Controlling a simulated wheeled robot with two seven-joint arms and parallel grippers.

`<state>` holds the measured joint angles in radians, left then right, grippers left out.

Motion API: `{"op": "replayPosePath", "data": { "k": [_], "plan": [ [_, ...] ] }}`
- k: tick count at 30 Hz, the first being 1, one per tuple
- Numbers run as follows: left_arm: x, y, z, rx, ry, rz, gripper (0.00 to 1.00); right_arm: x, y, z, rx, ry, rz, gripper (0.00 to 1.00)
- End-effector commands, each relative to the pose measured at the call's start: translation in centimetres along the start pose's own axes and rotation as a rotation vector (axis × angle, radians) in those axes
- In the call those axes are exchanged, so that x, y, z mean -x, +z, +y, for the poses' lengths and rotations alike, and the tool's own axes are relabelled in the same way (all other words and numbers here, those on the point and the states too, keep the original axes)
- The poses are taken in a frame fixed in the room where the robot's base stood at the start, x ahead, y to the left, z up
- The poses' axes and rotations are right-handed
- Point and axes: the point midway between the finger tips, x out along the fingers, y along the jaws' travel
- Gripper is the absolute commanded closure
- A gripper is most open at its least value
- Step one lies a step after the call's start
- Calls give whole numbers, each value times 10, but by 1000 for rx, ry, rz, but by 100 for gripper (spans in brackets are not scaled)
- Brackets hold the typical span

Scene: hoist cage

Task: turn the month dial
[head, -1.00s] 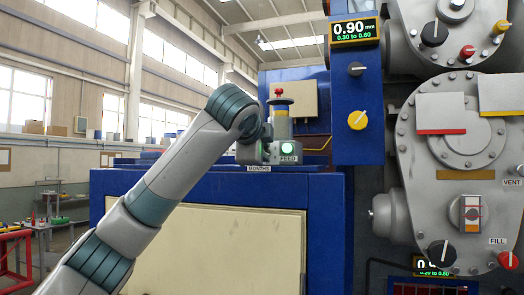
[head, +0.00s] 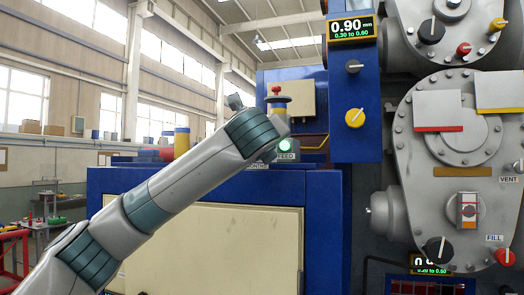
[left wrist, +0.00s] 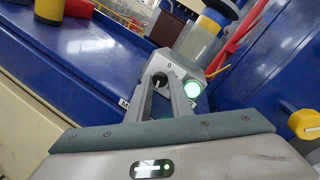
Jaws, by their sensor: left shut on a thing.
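In the head view the dial and the gripper's fingers are hidden behind my left wrist. Part of the MONTHS label (head: 258,167) shows just below it. My right gripper is in neither view.
A lit green FEED button (head: 285,146) sits just right of the dial; it also shows in the left wrist view (left wrist: 193,89).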

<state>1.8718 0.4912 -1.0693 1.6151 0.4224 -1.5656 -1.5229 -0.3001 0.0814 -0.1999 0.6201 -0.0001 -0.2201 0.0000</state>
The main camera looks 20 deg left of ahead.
Motion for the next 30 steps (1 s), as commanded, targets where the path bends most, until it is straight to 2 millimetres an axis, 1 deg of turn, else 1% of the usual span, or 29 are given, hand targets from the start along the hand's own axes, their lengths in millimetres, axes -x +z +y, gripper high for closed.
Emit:
{"op": "replayPosePath", "data": {
  "k": [1,6,12,26,27,29,30],
  "plan": [
    [0,-4,2,-36,-2,-4,100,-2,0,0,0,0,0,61],
    [-1,-5,2,-134,-13,-26,100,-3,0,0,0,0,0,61],
    [-1,-5,3,-199,-20,-41,100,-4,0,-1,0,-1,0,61],
    [-1,-6,3,-216,-21,-44,100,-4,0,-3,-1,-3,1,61],
    [-1,-6,3,-216,-21,-43,76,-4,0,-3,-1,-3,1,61],
    [-1,-6,3,-216,-21,-44,62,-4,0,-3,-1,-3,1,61],
    [-1,-6,3,-215,-22,-44,62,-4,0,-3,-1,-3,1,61]
  ]
}}
